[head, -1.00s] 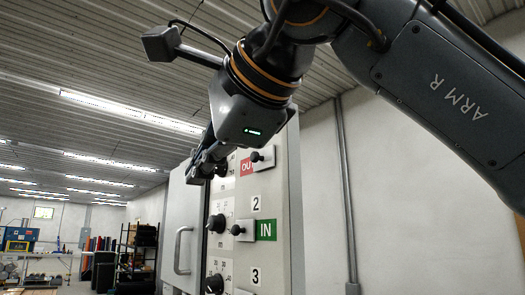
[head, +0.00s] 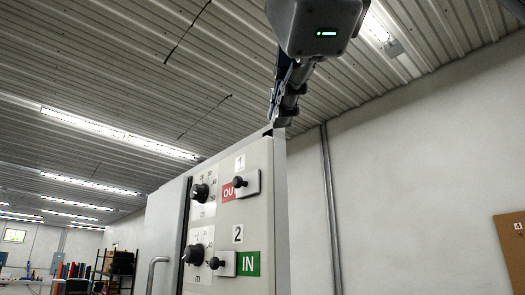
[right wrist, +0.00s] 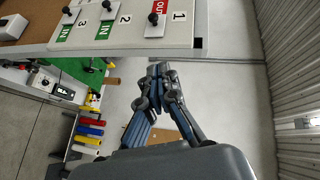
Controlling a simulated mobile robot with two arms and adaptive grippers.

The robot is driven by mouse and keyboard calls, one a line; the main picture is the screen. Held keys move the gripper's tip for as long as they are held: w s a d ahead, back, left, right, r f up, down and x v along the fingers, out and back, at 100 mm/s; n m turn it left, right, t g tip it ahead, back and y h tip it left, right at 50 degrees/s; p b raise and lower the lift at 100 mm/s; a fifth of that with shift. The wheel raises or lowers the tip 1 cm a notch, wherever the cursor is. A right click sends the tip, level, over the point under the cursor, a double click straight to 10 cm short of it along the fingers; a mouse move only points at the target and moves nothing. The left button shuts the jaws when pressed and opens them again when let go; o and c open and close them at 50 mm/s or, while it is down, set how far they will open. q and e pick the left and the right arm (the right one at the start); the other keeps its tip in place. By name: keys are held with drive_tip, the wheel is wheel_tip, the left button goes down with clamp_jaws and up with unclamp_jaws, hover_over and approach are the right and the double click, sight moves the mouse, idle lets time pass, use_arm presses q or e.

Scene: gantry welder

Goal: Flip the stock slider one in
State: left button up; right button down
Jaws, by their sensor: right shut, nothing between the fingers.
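Stock slider one (head: 247,184) is a grey plate with a black knob, under the label 1 at the top of the panel. It covers the right part of a red label reading "OU" (head: 228,192). In the right wrist view slider one (right wrist: 155,19) shows next to the red OUT label (right wrist: 154,5). My right gripper (head: 280,122) points down just above the cabinet's top edge, apart from the slider. In its wrist view the gripper (right wrist: 158,68) has its fingertips together with nothing between them. My left gripper is out of view.
Slider two (head: 222,263) sits below, beside a green IN label (head: 249,264). Black dials (head: 200,193) stand left of the sliders. A cabinet door with a handle (head: 157,275) is at the left. Open air lies right of the cabinet, before a pale wall (head: 400,180).

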drive_tip(key=p, duration=0.2)
approach(247, 182)
drive_tip(key=w+d, duration=0.2)
drive_tip(key=shift+w+d+r, duration=0.15)
drive_tip(key=shift+w+d, duration=0.15)
drive_tip(key=shift+w, duration=0.05)
drive_tip(key=shift+w+a+f+p, duration=0.2)
drive_tip(key=shift+w+a+p, duration=0.15)
drive_tip(key=shift+w, duration=0.1)
drive_tip(key=shift+w+a+f+p, duration=0.2)
drive_tip(key=shift+w+a+p, duration=0.15)
drive_tip(key=shift+w, duration=0.15)
drive_tip(key=shift+w+a+f, duration=0.2)
drive_tip(key=shift+w+a, duration=0.1)
drive_tip(key=shift+a, duration=0.35)
drive_tip(key=shift+w+a+f+p, duration=0.15)
drive_tip(key=shift+a+p, duration=0.15)
drive_tip(key=shift+d, duration=0.15)
